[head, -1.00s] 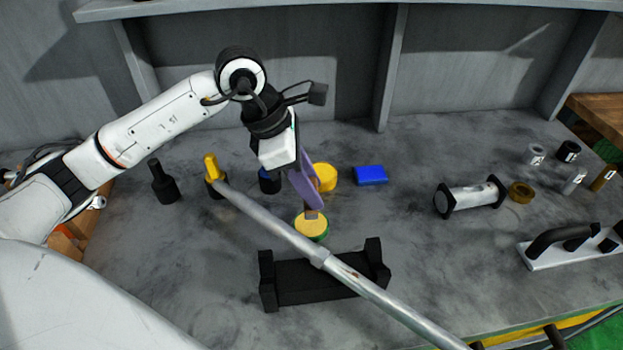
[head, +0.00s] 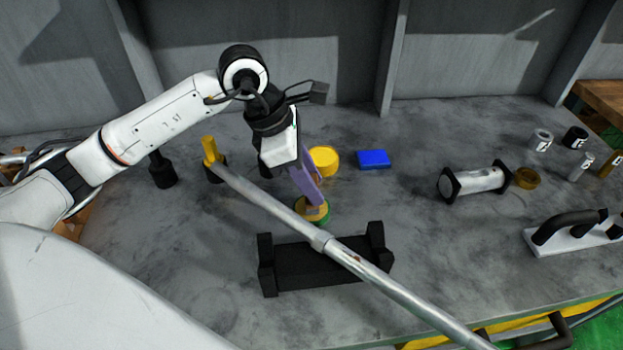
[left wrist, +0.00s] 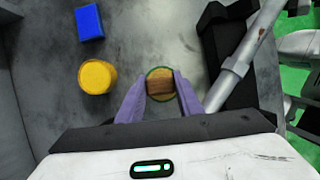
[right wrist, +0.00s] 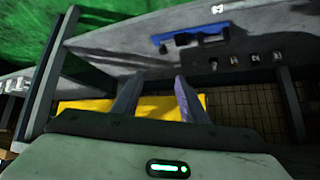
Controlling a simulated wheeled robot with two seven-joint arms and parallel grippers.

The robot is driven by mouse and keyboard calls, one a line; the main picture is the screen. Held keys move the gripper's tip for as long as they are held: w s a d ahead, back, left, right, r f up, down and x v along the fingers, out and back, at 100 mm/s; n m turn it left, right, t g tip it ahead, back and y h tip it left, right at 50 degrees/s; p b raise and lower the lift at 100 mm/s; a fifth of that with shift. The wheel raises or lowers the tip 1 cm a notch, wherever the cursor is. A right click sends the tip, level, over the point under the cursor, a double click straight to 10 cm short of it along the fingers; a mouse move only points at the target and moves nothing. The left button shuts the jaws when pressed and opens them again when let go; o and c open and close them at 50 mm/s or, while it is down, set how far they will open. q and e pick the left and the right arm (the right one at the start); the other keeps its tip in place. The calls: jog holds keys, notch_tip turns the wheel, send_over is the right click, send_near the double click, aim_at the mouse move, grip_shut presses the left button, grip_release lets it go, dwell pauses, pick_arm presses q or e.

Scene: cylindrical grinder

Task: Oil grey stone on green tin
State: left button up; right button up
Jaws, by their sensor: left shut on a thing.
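The green tin (head: 313,213) stands behind the black cradle, with a yellow top and green rim; it also shows in the left wrist view (left wrist: 151,72). My left gripper (head: 314,198) points down at it, its purple fingers shut on a small brownish block (left wrist: 161,88). The block looks brown rather than grey and is over the tin's top, apparently touching it. No other stone can be made out. My right gripper (right wrist: 155,92) is seen only in its wrist view, with its fingers apart and nothing between them.
A yellow tin (head: 323,160) and a blue box (head: 373,159) stand behind the green tin. A long metal bar (head: 270,212) slants across in front, above the black cradle (head: 310,268). A white-and-black spool (head: 474,182) lies to the right.

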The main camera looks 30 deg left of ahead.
pick_arm(q)
jog(key=shift+f, duration=0.15)
jog(key=shift+f+b, duration=0.25)
jog(key=shift+b, duration=0.15)
dwell(0.7)
jog(key=shift+f, duration=0.15)
dwell(1.0)
jog(key=shift+r+p, duration=2)
jog(key=shift+r, duration=1.6)
